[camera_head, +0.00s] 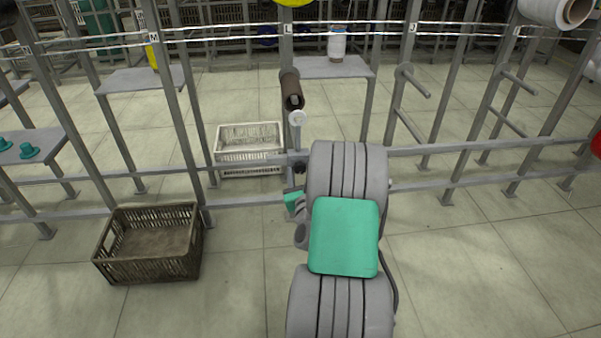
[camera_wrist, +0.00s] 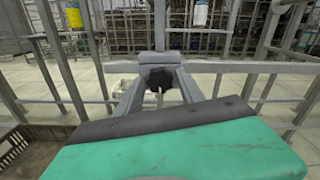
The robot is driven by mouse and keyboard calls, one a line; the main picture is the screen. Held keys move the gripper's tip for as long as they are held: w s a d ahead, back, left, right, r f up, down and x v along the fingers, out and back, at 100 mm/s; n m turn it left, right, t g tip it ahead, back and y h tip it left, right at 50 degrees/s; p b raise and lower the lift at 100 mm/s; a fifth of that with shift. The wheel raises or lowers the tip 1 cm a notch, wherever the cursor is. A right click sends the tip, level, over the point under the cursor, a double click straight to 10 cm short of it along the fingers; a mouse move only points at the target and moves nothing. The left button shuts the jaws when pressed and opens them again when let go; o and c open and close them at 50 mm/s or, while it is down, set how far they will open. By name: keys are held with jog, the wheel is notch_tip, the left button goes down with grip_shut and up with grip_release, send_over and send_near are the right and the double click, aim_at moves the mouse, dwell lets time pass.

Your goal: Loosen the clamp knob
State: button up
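The clamp knob (camera_wrist: 159,79) is dark and lobed, in the middle of the wrist view below a grey clamp block (camera_wrist: 160,62). It is small and dark on the rail in the head view (camera_head: 300,167), left of my arm. My gripper (camera_wrist: 160,88) has grey fingers on the left and right, pointing at the knob. They look open, with the knob between or just beyond the tips; contact cannot be told. In the head view my arm hides most of the gripper. A post above the clamp carries a brown tube (camera_head: 291,91) and a white disc (camera_head: 298,118).
Grey rails (camera_head: 440,148) and uprights run across in front of me. A brown crate (camera_head: 150,262) stands at left and a white crate (camera_head: 249,164) stands behind the rail. A shelf (camera_head: 331,68) holds a white bobbin (camera_head: 337,44). The floor at right is clear.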

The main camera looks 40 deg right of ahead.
grip_shut()
